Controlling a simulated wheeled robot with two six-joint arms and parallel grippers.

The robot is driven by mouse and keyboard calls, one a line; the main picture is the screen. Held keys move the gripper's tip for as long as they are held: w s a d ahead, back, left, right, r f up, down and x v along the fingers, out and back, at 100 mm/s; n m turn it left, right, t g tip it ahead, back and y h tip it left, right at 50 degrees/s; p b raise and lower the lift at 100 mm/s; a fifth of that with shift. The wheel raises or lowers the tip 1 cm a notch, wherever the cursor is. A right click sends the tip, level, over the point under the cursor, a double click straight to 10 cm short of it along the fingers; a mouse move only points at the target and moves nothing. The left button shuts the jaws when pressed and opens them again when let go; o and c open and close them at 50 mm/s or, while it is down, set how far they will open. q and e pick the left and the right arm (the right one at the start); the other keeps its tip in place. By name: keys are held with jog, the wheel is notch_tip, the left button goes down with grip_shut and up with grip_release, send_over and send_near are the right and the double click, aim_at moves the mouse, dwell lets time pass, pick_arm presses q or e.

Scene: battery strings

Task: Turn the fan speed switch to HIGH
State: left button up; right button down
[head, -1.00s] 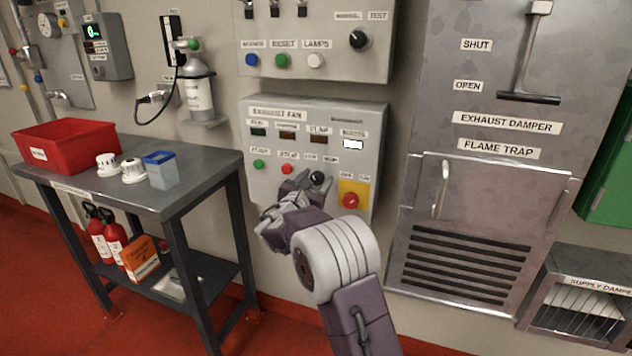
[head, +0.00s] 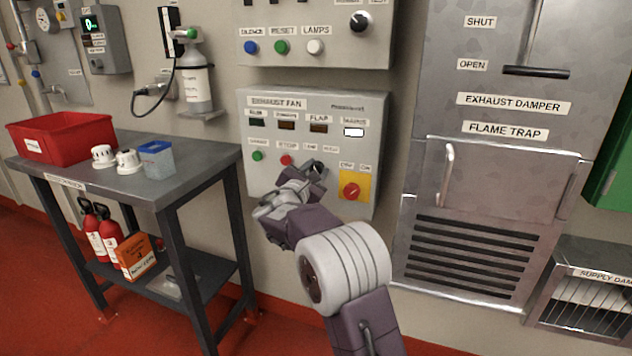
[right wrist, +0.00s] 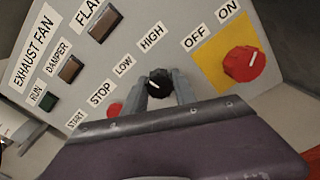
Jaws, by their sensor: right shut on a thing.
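The exhaust fan panel (head: 310,106) is a grey box on the wall. Its fan speed switch is a black round knob (right wrist: 160,83) below the LOW and HIGH labels in the right wrist view, with a white pointer line on it. My right gripper (head: 316,170) is at the panel, and in the right wrist view its fingers (right wrist: 163,90) are closed on either side of the knob. In the head view the gripper mostly hides the knob. I cannot tell for certain which label the pointer marks. My left gripper is not in view.
Right of the knob is a red rotary switch (head: 351,191) on a yellow plate, labelled OFF and ON. Left of it are a red stop button (head: 286,160) and a green start button (head: 257,156). A metal table (head: 200,172) with a red bin (head: 62,140) stands at left.

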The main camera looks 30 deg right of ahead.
jog(key=m+b, duration=0.1)
jog(key=b, duration=0.1)
jog(key=m+b, duration=0.4)
jog(key=shift+f, duration=0.3)
jog(key=shift+r+m+b, duration=0.2)
jog(key=shift+m+b, duration=1.25)
jog(key=shift+m, duration=0.35)
jog(key=c, duration=1)
grip_release()
jog(key=shift+a+r, duration=0.1)
jog(key=v, duration=0.9)
jog(key=shift+p, duration=0.35)
